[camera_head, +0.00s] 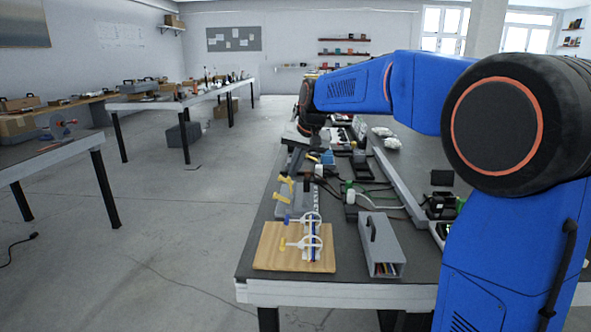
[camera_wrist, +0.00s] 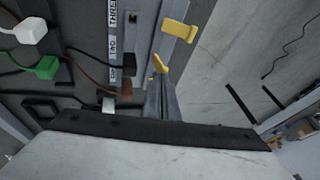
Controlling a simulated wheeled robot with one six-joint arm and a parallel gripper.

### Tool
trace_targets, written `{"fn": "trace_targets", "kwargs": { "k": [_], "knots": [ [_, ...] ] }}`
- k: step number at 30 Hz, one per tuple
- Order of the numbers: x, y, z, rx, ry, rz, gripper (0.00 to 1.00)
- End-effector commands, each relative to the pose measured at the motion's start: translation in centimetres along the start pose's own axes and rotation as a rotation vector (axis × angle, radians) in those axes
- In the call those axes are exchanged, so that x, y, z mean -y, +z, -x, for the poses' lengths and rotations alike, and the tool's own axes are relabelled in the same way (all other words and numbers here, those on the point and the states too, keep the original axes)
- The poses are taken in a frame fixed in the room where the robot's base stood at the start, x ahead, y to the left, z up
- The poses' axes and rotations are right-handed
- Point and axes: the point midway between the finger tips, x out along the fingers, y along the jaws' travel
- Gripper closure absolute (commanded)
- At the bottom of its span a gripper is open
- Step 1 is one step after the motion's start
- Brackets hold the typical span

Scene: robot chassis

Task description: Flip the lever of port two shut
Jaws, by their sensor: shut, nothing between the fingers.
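One yellow lever (camera_wrist: 180,31) sticks out to the right near the top. A second yellow lever (camera_wrist: 159,64) is just beyond the tips of my gripper (camera_wrist: 160,80). My gripper is shut and empty; I cannot tell whether it touches this lever. Which lever belongs to port two is not clear. In the head view, yellow levers (camera_head: 287,183) show on the unit at the table's left edge.
Black (camera_wrist: 125,62) and brown (camera_wrist: 126,88) plugs sit left of the second lever, with cables. A wooden board (camera_head: 270,255) with white clamps and a grey box (camera_head: 380,245) stand at the table's near end. Open floor lies to the left.

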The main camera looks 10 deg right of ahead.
Motion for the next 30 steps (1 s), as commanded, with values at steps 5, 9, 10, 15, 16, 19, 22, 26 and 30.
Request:
{"fn": "trace_targets", "kwargs": {
  "k": [5, 9, 10, 15, 16, 19, 22, 26, 30],
  "knots": [
    [0.3, -0.1, 0.0, 0.002, 0.024, 0.010, 1.00],
    [0.5, 0.0, -0.1, 0.005, 0.047, 0.016, 1.00],
    [0.6, 0.0, -0.1, 0.006, 0.053, 0.019, 1.00],
    [0.9, -0.1, -0.2, 0.009, 0.084, 0.030, 1.00],
    [0.9, -0.1, -0.2, 0.010, 0.090, 0.032, 1.00],
    [1.1, -0.1, -0.3, 0.013, 0.111, 0.039, 1.00],
    [1.3, -0.1, -0.4, 0.016, 0.133, 0.047, 1.00],
    [1.7, 0.0, -0.5, 0.021, 0.169, 0.059, 1.00],
    [2.4, 0.0, -0.8, 0.029, 0.237, 0.084, 1.00]
  ]
}}
